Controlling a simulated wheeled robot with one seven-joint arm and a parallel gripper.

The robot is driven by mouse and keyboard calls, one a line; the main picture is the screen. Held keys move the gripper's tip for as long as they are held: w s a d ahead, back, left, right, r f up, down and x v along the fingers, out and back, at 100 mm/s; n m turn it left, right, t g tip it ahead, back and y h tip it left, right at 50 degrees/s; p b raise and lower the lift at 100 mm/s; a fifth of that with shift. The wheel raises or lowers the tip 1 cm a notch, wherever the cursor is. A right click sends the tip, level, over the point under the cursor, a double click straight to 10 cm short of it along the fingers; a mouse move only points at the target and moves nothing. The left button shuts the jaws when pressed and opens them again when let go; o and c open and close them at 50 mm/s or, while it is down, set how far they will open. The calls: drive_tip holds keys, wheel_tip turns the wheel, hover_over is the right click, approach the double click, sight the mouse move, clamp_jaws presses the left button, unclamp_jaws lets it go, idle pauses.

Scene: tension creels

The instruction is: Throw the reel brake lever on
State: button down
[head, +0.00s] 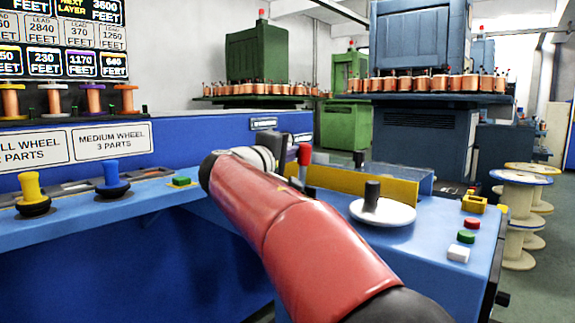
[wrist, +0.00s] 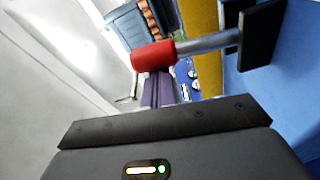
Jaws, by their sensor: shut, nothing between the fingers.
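The reel brake lever has a red knob (head: 305,154) on a grey metal rod and stands about upright on the blue machine top, just right of my wrist in the head view; its foot is hidden behind my arm. In the wrist view the red knob (wrist: 154,56) lies sideways in the picture, its rod (wrist: 208,43) running right to a dark bracket (wrist: 262,35). My gripper (wrist: 165,124) shows as a dark body along the bottom of the wrist view; it is shut and empty. The knob is apart from it in that picture. Fingertips are not clearly visible.
A yellow panel (head: 365,184) stands behind the lever. A white disc with a dark post (head: 372,195) sits to its right. Red (head: 472,223), green (head: 466,237) and white (head: 458,254) buttons lie at the right. A blue bench (head: 150,200) with spools is at left.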

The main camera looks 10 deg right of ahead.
sight(305, 155)
drive_tip(key=s+m+b, duration=0.1)
drive_tip(key=b, duration=0.1)
drive_tip(key=shift+d+f+b, duration=0.3)
drive_tip(key=shift+d+f, duration=0.1)
drive_tip(key=m+b, duration=0.1)
drive_tip(key=b, duration=0.1)
drive_tip(key=s+d+m+b, duration=0.1)
drive_tip(key=shift+s+r+m+h+b, duration=0.2)
drive_tip(key=shift+s+m+h+b, duration=0.05)
drive_tip(key=shift+m+h+b, duration=0.15)
drive_tip(key=shift+d+r, duration=0.1)
